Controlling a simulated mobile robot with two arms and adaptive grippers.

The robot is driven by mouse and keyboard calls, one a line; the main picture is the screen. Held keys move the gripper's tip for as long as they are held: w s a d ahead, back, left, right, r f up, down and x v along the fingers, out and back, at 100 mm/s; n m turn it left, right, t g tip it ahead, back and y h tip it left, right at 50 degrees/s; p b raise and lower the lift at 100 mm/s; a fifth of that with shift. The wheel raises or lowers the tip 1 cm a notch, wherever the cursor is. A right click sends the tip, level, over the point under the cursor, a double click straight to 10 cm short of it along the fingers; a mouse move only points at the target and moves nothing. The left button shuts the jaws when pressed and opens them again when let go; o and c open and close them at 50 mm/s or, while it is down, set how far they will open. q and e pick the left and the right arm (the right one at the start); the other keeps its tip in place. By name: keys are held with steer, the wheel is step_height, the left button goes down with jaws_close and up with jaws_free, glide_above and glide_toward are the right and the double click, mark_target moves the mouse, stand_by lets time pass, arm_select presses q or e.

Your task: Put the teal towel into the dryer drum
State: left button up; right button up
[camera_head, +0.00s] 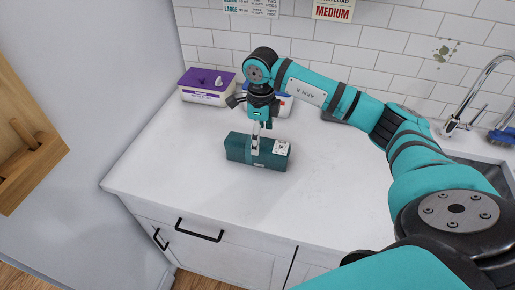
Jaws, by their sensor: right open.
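The teal towel (237,149) appears as a dark teal, block-shaped bundle with a paler band around its middle and a white label at its right end. It lies on the white counter. My right gripper (256,143) points down at the middle of the towel, its fingertips overlapping it in the picture. It is open; whether the fingertips touch the towel is hard to tell. My left gripper is out of view. The dryer and its drum are not in view.
A purple-and-white box (205,87) stands at the back left of the counter (180,165). A blue-and-white container (284,105) is partly hidden behind my right gripper. A sink (488,160) and faucet (478,90) are at the right. A wooden rack (28,145) hangs at the left.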

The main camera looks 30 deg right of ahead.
steer(key=f, duration=0.1)
steer(key=f+p, duration=0.1)
steer(key=f, duration=0.1)
steer(key=shift+w+a+f+p, duration=0.25)
steer(key=shift+f+p, duration=0.05)
steer(key=shift+f, duration=0.45)
steer(key=shift+c, duration=0.2)
steer(key=c, duration=1.5)
steer(key=shift+r, duration=0.1)
